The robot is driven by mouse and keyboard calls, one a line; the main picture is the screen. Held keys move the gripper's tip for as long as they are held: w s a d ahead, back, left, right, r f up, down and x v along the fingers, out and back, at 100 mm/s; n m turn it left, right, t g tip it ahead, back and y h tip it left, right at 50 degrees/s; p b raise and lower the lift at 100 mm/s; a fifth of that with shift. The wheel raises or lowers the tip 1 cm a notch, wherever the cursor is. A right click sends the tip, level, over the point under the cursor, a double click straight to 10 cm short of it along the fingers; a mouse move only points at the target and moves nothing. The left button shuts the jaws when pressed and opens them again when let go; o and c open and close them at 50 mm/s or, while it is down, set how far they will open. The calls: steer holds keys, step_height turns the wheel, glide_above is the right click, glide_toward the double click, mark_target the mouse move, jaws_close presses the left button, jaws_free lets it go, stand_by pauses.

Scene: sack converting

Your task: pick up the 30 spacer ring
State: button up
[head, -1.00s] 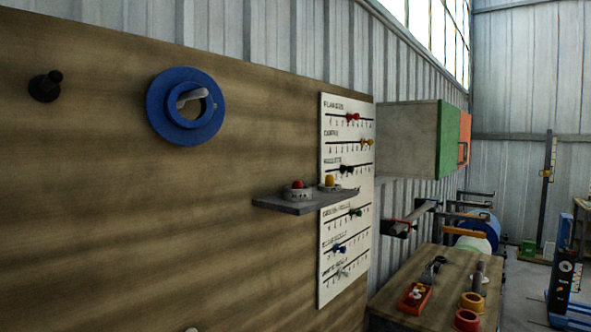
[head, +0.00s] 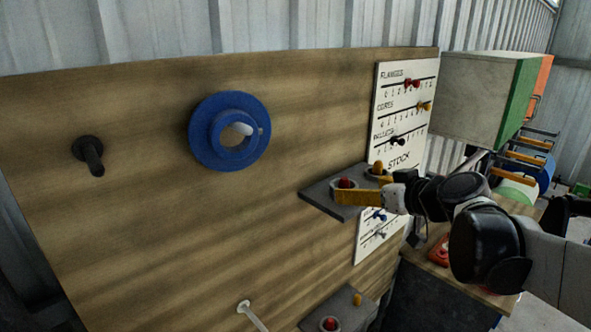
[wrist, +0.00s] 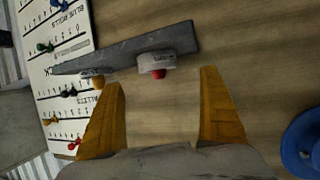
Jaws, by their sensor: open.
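Two pale grey rings sit on a small dark shelf (head: 318,195) fixed to the wooden board. The ring with a red knob in it (head: 336,185) carries a printed label that is too small to read, so I cannot tell which ring is the 30 spacer. It also shows in the wrist view (wrist: 155,62), between and just beyond the fingertips. The other ring, with a yellow-orange knob (head: 378,168), sits farther right, partly hidden by my arm. My gripper (head: 358,189) is open at the shelf, its yellow fingers empty. One finger hides part of the red-knob ring in the head view.
A blue flange (head: 205,140) hangs on the board, with a black peg (head: 92,158) at its left. A white stock chart (head: 392,125) with coloured markers is behind my gripper.

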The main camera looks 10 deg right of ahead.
mark_target(346, 186)
steer(key=p+x, duration=0.1)
steer(key=x, duration=0.7)
steer(key=shift+w+d, duration=0.1)
steer(key=shift+d, duration=0.05)
steer(key=shift+r, duration=0.1)
steer(key=shift+s, duration=0.2)
steer(key=shift+c, duration=1)
steer(key=shift+w, duration=0.1)
steer(key=c, duration=1.3)
